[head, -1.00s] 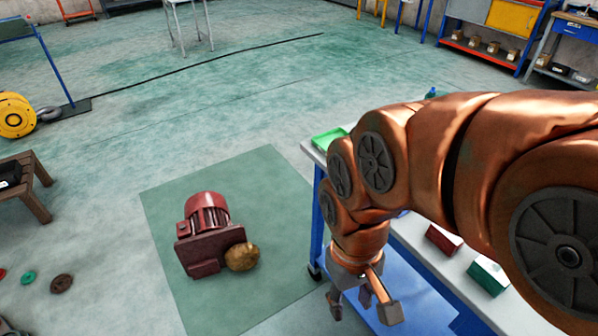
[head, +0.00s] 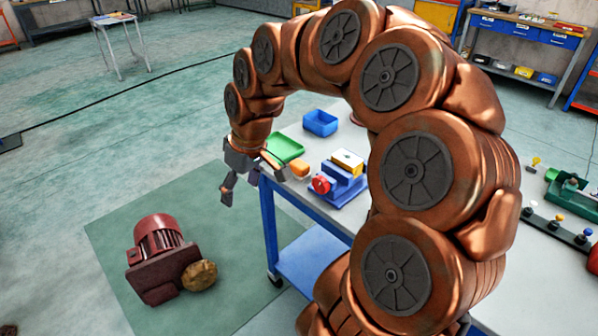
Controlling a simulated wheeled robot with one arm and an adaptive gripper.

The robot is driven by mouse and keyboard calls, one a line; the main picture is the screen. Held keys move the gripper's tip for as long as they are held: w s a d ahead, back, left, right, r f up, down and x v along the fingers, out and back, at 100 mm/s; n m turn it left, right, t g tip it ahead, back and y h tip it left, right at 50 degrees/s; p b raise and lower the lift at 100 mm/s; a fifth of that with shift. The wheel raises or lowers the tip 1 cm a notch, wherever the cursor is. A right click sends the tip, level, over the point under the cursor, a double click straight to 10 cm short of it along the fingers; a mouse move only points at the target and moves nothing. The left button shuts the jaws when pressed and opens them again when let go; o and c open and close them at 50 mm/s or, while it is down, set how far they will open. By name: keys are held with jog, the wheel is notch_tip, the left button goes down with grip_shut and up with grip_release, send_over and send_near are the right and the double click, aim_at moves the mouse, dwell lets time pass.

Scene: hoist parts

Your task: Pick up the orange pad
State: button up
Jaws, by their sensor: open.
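My gripper (head: 250,183) is open and empty, pointing down at the table's left edge. It is to the left of the orange pad and apart from it, with its right finger nearest the pad. The whole top of the pad shows.
The green tray (head: 284,148) and a blue bin (head: 320,123) stand behind the pad. The blue fixture (head: 343,187) with a red knob (head: 321,184) stands to its right. A dark red motor (head: 160,262) sits on the green floor mat (head: 210,222).

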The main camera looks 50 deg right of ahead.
jog(key=w+d+f+m+t, duration=0.1)
jog(key=w+d, duration=0.1)
jog(key=d, duration=0.5)
jog(key=w+d+f+t, duration=0.1)
jog(key=w+d+f, duration=0.15)
jog(key=d, duration=0.55)
jog(key=m+h, duration=0.1)
send_over(300, 164)
jog(key=s, duration=0.3)
notch_tip(300, 164, down, 2)
jog(key=shift+w+p+x, duration=0.1)
jog(key=shift+p+x, duration=0.45)
jog(key=shift+x, duration=1.35)
jog(key=shift+w+p+x, duration=0.15)
jog(key=shift+p+x, duration=0.35)
jog(key=shift+x, duration=1.4)
jog(key=shift+d+r, duration=0.15)
jog(key=shift+d, duration=0.05)
jog(key=c, duration=1.3)
